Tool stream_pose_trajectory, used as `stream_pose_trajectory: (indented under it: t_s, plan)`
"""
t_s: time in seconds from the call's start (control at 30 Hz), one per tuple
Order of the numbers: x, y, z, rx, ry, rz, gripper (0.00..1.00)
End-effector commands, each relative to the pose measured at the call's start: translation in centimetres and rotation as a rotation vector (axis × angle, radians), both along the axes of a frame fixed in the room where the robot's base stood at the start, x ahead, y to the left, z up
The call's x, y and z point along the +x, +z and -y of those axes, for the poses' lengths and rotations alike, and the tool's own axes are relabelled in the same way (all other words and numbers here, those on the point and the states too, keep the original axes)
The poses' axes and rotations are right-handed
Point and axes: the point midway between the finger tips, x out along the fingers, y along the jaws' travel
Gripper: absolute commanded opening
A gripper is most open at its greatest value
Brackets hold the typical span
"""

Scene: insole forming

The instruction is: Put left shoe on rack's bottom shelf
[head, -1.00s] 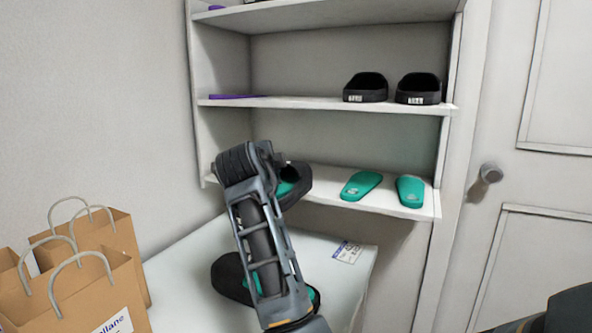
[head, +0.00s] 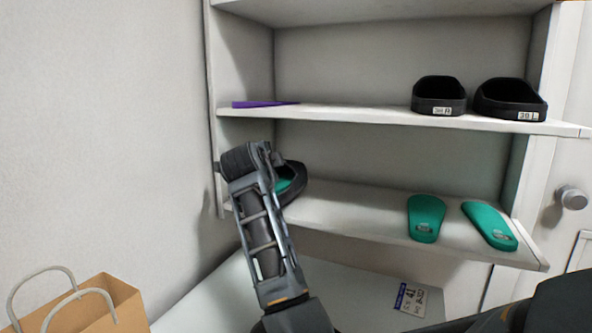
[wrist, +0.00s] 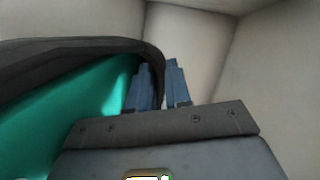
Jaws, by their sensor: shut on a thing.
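A black shoe with a teal insole (head: 291,184) is at the left end of the rack's lower visible shelf (head: 340,208), partly hidden behind my arm. I cannot tell whether it rests on the shelf or hangs just above it. In the wrist view the shoe's dark rim (wrist: 60,58) and teal insole fill the left side. My gripper (wrist: 158,85) is shut on the shoe's rim, one finger on each side. In the head view its fingertips are hidden behind the wrist.
Two teal insoles (head: 426,218) lie on the right of the same shelf. Two black shoes (head: 439,96) and a purple insole (head: 262,104) are on the shelf above. A white surface with a label card (head: 410,299) lies below. A paper bag (head: 90,307) stands at lower left.

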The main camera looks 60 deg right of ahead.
Motion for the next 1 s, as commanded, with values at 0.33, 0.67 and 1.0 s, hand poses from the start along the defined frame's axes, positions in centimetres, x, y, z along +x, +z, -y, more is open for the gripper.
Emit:
stream_pose_trajectory:
  t_s: [0.33, 0.67, 1.0]
  plan:
    - [2.9, 0.3, 8.2, -0.001, -0.003, -0.002, 0.0]
    - [4.4, 0.1, 12.1, 0.0, -0.001, 0.0, 0.0]
    - [4.4, -3.2, 12.2, -0.001, 0.001, -0.003, 0.0]
